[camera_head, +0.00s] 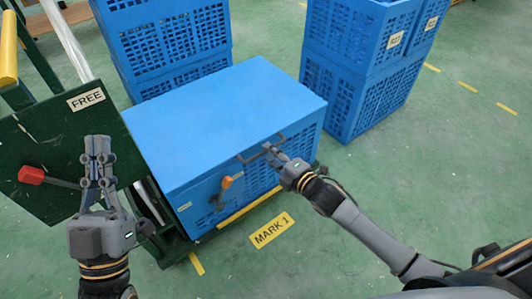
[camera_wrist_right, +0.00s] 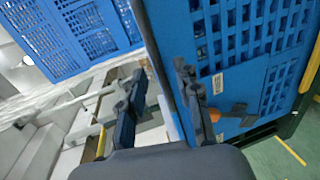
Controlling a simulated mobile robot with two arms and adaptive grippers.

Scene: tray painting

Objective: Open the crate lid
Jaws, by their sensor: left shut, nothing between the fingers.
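The blue crate (camera_head: 205,190) stands in the middle of the head view, its flat blue lid (camera_head: 225,105) down on top. A dark handle (camera_head: 247,159) sits at the lid's front edge. My right gripper (camera_head: 272,152) is at this handle. In the right wrist view its two fingers (camera_wrist_right: 160,98) are apart, with a dark bar between them, closer to the right finger. Contact with the bar is unclear. An orange-knobbed latch (camera_head: 227,182) is on the crate's front, left of the handle. My left gripper (camera_head: 98,146) is shut and empty, pointing up at the left.
A dark green panel labelled FREE (camera_head: 60,140) with a red-knobbed lever stands behind my left gripper. Stacked blue crates stand at the back left (camera_head: 165,40) and back right (camera_head: 350,70). A yellow MARK 1 label (camera_head: 271,230) lies on the open green floor.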

